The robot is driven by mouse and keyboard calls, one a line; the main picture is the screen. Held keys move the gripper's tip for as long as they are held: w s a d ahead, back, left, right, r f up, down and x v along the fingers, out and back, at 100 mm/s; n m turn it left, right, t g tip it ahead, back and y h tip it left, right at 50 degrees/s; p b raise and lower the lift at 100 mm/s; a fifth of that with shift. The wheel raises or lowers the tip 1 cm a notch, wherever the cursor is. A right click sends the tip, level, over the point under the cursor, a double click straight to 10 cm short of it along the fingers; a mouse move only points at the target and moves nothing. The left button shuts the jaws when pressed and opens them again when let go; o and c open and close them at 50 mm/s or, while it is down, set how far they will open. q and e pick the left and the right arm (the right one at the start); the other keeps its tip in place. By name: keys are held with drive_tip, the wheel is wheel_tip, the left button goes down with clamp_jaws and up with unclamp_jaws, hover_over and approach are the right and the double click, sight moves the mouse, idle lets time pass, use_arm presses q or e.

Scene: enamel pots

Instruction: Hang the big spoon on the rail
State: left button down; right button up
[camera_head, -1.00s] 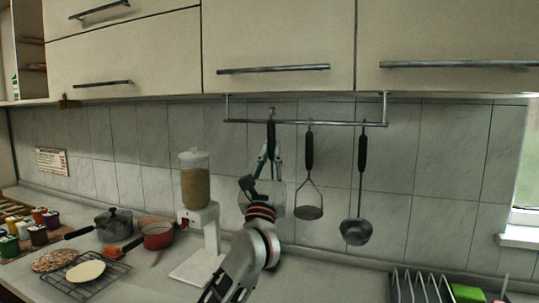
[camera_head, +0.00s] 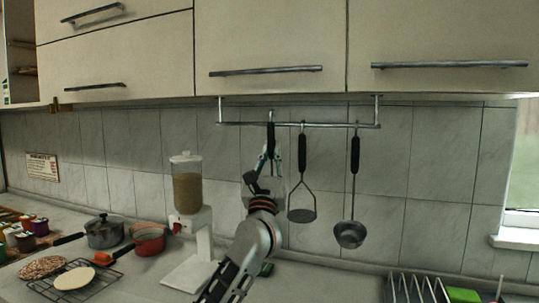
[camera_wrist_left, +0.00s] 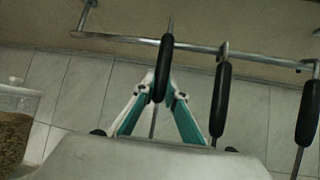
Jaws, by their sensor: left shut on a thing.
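The big spoon's black handle (camera_head: 271,138) hangs upright at the rail (camera_head: 300,124), left of the masher. My left gripper (camera_head: 268,156) is shut on it; its fingers close around the handle's lower part in the left wrist view (camera_wrist_left: 163,92). There the spoon's thin top reaches above the rail (camera_wrist_left: 130,40). I cannot tell whether its hook rests on the bar. The spoon's bowl is hidden behind my gripper and arm. My right gripper is out of view.
A masher (camera_head: 302,185) and a ladle (camera_head: 352,200) hang to the right on the rail. Cabinets (camera_head: 270,45) are close above. A grain dispenser (camera_head: 187,190) stands at left, with pots (camera_head: 104,232) beyond. A dish rack (camera_head: 415,288) is at lower right.

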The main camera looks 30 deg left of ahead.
use_arm(q)
drive_tip(key=shift+w+f+b, duration=0.15)
drive_tip(key=shift+f+b, duration=0.55)
drive_tip(key=shift+f, duration=0.45)
drive_tip(key=c, duration=2)
unclamp_jaws()
drive_tip(key=v, duration=1.2)
